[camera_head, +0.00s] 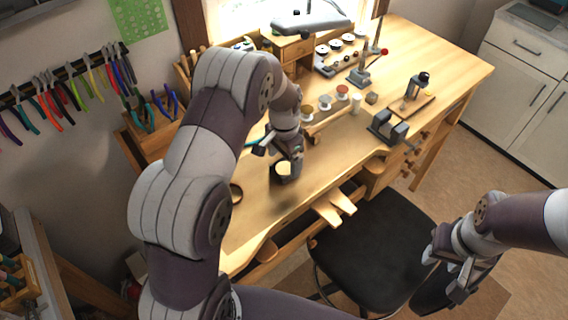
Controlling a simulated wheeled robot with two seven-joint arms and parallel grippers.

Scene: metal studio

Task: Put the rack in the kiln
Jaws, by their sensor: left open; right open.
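I cannot make out a rack or a kiln in the head view. My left gripper (282,158) is open and points down over the left part of the wooden workbench (330,172). A small dark round item with a tan top (283,168) shows at its fingers; I cannot tell whether they touch it. My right gripper (458,282) is open at the lower right, in front of the black chair and apart from the bench.
A grey vise (388,127) stands near the bench's front edge. Several small jars (325,102) and stands are farther back. Pliers hang on the left wall rack (62,75). A black chair (372,250) stands before the bench. White cabinets (525,70) are at the right.

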